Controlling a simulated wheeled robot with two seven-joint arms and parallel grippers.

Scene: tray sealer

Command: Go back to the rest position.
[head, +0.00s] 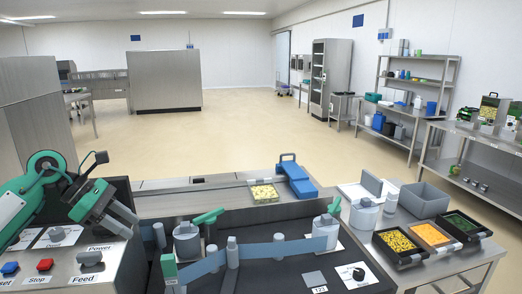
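My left gripper (126,223) is at the left, above the dark bed of the tray sealer (140,262) and just right of its button panel. Its two grey fingers look spread with nothing between them, and it appears to touch nothing. My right gripper is not in view. On the sealer, a blue film band (262,250) runs past several grey rollers and posts. Green levers (208,216) stand at the film's two ends. A clear tray with pale yellow pieces (264,193) sits at the back, beside a blue part (296,180).
The button panel (60,262) lies under my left arm. At the right, a steel table (440,268) bears a grey bin (422,199) and black trays of yellow, orange and green food (399,246). Shelves (418,85) line the right wall. The floor beyond is clear.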

